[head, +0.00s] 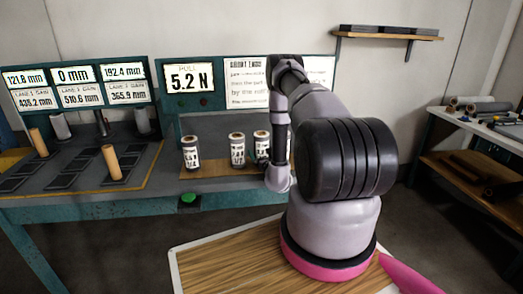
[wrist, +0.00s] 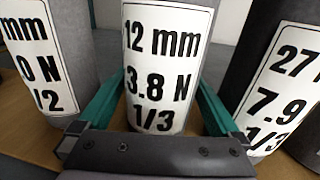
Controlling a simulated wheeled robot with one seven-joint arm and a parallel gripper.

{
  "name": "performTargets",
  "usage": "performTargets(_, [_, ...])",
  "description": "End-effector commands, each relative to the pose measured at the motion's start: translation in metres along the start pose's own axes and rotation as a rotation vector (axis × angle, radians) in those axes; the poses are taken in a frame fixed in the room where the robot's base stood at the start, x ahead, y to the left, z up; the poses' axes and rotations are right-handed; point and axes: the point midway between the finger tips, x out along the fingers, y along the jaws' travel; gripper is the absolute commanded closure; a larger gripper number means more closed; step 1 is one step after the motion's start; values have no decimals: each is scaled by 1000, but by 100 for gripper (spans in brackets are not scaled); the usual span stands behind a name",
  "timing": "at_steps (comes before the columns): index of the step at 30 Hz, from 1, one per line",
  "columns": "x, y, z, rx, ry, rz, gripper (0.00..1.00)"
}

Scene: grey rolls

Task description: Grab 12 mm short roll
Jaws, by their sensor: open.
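The roll labelled "12 mm 3.8 N 1/3" (wrist: 165,60) stands upright in the middle of the wrist view, grey with a white label. My gripper (wrist: 157,95) is open, with one teal finger on each side of this roll. I cannot tell whether either finger touches it. In the head view my arm hides the gripper, and the roll labels are too small to tell which roll is the 12 mm one.
A roll ending in "1/2" (wrist: 40,60) stands close on the left, and a roll starting "27" (wrist: 285,90) close on the right. The head view shows a wooden board (head: 210,172) bearing rolls, a green button (head: 188,199) and a "5.2 N" display (head: 190,82).

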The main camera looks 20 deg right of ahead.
Motion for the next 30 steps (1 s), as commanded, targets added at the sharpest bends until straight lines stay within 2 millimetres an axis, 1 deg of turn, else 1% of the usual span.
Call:
performTargets(1, [6,0,0,1,-1,0,1])
performTargets(4, [14,0,0,1,0,-1,1])
performTargets(11, [16,0,0,1,1,-1,1])
performTargets(12, [16,0,0,1,1,-1,9])
performTargets(14, [16,0,0,1,1,-1,32])
performTargets(15, [16,0,0,1,1,-1,47])
performTargets(17, [16,0,0,1,1,-1,70])
performTargets(18, [16,0,0,1,0,-1,85])
performTargets(19, [16,0,0,1,0,-1,91])
performTargets(26, [16,0,2,1,0,-1,91])
performTargets(30, [16,0,10,1,-1,-1,91])
